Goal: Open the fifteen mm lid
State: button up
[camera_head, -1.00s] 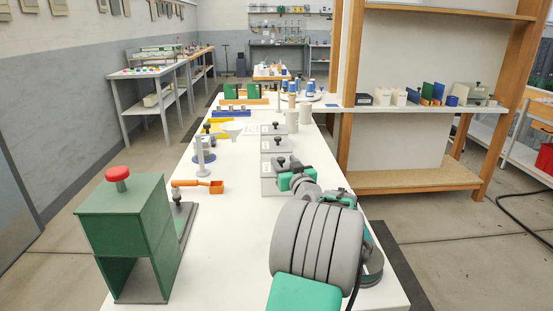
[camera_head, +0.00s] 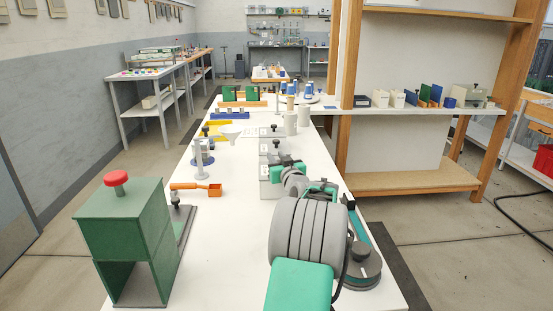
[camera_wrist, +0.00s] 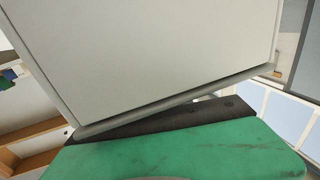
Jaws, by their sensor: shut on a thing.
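Three grey lidded boxes stand in a row on the white bench: a far box (camera_head: 266,133), a middle box (camera_head: 266,149) and a near box (camera_head: 268,190). In the wrist view, a pale grey plate (camera_wrist: 160,50), apparently that lid, fills the upper middle close beyond the dark gripper edge. How far the lid is lifted is unclear.
A green press stand (camera_head: 125,215) with a red knob is at the front left. An orange scoop (camera_head: 214,190) lies left of the boxes. A white funnel (camera_head: 230,133) and pale cylinders (camera_head: 291,122) stand farther back. Bare bench lies left of the near box.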

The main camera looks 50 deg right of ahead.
grip_shut()
dwell(0.8)
